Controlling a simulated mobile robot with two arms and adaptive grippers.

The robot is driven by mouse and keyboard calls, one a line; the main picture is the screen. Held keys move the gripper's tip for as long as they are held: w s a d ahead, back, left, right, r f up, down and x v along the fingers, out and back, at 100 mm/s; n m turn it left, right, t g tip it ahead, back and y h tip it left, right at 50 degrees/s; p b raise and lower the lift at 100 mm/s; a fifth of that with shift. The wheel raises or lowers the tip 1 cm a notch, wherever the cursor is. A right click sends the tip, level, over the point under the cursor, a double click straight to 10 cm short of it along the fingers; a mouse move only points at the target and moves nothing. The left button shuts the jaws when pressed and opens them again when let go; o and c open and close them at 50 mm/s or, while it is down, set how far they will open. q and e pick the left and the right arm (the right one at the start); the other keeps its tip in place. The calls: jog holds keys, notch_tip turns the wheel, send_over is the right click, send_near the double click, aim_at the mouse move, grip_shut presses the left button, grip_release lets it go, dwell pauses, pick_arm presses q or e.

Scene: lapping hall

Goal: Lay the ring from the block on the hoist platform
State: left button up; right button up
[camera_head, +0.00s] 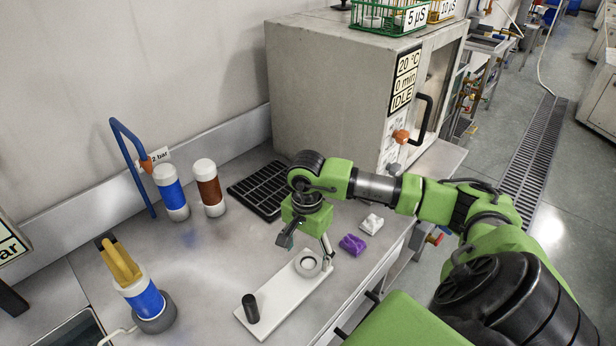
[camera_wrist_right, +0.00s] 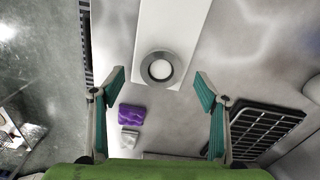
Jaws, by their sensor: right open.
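A grey metal ring (camera_head: 314,271) lies flat near the far end of a long white block (camera_head: 284,302) on the bench. It also shows in the right wrist view (camera_wrist_right: 177,70), with the white surface visible through its hole. My right gripper (camera_head: 306,244) is open and empty above the ring end of the block, pointing down. In the right wrist view the ring sits ahead of and between the two green fingertips (camera_wrist_right: 160,80), not touching them. A short black cylinder (camera_head: 251,308) stands at the block's near end. I cannot identify a hoist platform. My left gripper is out of view.
A purple piece (camera_head: 352,244) and a white piece (camera_head: 371,224) lie right of the block. A black grate (camera_head: 262,190), a blue bottle (camera_head: 171,192) and a brown bottle (camera_head: 208,188) are behind. A large grey cabinet (camera_head: 330,85) stands at the back.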

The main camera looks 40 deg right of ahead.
aim_at(307, 265)
jog(key=f, duration=0.1)
jog(key=f+p, duration=0.1)
jog(key=f, duration=0.1)
jog(key=shift+w+d+f, duration=0.1)
jog(key=shift+d+f, duration=0.15)
jog(key=shift+f, duration=0.05)
jog(key=shift+w+f, duration=0.1)
jog(key=shift+f, duration=0.35)
jog(key=c, duration=1.6)
jog(key=shift+r, duration=0.2)
